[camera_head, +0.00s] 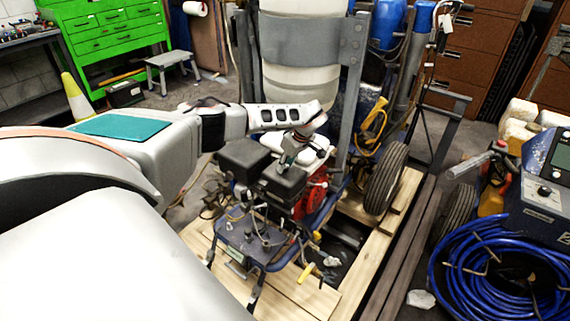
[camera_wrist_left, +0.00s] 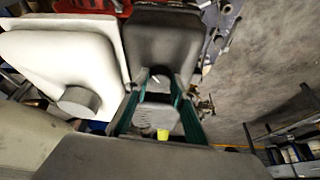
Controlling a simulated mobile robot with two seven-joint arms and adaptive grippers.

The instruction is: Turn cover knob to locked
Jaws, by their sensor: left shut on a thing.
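The line striper (camera_head: 262,225) stands on wooden boards, with a black box-like cover (camera_head: 284,182) on its engine. My left gripper (camera_head: 288,158) reaches down onto the top of this cover. In the left wrist view the fingers of my left gripper (camera_wrist_left: 158,104) have teal inner sides and close in on the cover knob (camera_wrist_left: 157,80), which shows only in part. The black cover (camera_wrist_left: 163,38) lies beyond the fingertips. The knob's turn position cannot be made out. My right gripper is in neither view.
A white tank (camera_wrist_left: 65,62) lies close left of the cover in the wrist view. A second black box (camera_head: 242,160) is beside the cover. A wheel (camera_head: 385,180), a grey upright post (camera_head: 351,90) and a coiled blue hose (camera_head: 500,265) are to the right.

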